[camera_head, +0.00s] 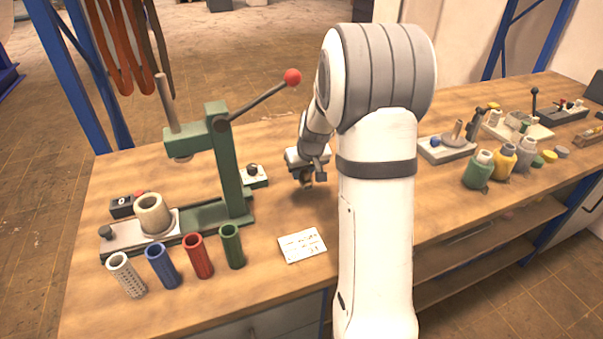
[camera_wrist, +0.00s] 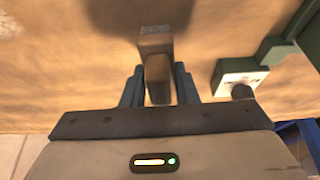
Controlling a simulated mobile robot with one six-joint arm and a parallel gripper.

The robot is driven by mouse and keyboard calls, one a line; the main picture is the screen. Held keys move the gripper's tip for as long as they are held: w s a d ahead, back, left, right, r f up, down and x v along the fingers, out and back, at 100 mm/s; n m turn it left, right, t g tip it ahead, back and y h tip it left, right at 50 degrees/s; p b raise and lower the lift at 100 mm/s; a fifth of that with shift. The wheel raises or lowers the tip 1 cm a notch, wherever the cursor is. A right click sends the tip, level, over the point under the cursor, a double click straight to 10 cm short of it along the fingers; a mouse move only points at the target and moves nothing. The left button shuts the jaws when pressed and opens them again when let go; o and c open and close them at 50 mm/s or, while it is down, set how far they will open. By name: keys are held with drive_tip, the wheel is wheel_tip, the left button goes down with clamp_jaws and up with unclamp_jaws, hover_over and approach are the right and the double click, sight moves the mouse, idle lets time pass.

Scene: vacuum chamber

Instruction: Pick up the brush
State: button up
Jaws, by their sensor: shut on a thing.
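The brush (camera_wrist: 156,70) shows in the wrist view as a brown, wooden-looking block with a paler far end. It stands between the two bluish fingers of my gripper (camera_wrist: 158,88), which is shut on it. Its bristles cannot be made out. In the head view my gripper (camera_head: 307,178) is low over the workbench, right of the green press, partly beside my large white arm. Only a small dark brownish bit shows under the fingers there. A shadow lies on the wood ahead of the brush in the wrist view. I cannot tell whether the brush touches the bench.
A green lever press (camera_head: 222,160) with a red knob stands left of my gripper. A small plate with a black knob (camera_head: 253,174) is close by. Bottles (camera_head: 478,170) and fixtures stand at the right.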

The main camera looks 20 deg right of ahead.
drive_tip(key=s+b, duration=0.3)
drive_tip(key=s, duration=1.3)
drive_tip(key=o, duration=0.5)
drive_tip(key=shift+c, duration=0.2)
drive_tip(key=c, duration=0.3)
drive_tip(key=shift+c, duration=0.2)
